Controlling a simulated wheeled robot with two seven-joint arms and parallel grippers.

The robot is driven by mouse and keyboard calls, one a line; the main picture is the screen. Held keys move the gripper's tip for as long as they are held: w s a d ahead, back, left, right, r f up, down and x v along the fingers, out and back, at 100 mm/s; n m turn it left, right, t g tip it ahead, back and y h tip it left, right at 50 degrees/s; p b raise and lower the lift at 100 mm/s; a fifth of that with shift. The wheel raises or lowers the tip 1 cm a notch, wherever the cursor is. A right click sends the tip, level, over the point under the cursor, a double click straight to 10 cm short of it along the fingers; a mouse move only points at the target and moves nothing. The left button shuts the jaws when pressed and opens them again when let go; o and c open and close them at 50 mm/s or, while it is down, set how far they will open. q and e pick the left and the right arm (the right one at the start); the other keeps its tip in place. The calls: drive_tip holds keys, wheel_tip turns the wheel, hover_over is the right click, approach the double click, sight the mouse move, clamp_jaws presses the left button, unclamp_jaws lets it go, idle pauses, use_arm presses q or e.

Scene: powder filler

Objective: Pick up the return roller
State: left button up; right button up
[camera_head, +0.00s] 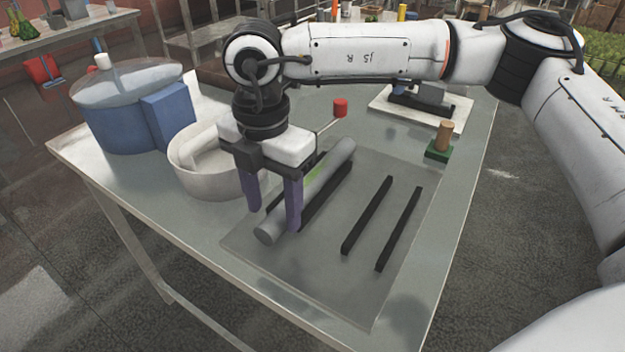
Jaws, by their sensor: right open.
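The return roller (268,233) is a long grey cylinder lying on dark rails on a grey mat, running from near left to far right. My right gripper (271,212) points down at the roller's near end, its two purple fingers apart. One finger shows on the left of the roller and the other overlaps it in the picture. I cannot tell whether they touch it. The gripper hides part of the roller's middle. My left gripper is not in view.
A white round bowl (190,175) and a blue pot with a clear lid (118,128) stand left of the roller. Two black bars (368,216) lie on the mat (345,290) to the right. A green-based wooden peg (441,142) and a white board with a device (455,118) stand farther back.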

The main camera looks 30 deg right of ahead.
sight(273, 218)
drive_tip(key=shift+a+f, duration=0.1)
drive_tip(key=shift+f, duration=1.45)
drive_tip(key=c, duration=1.2)
drive_tip(key=shift+w+r, duration=0.1)
clamp_jaws()
drive_tip(key=shift+r, duration=0.15)
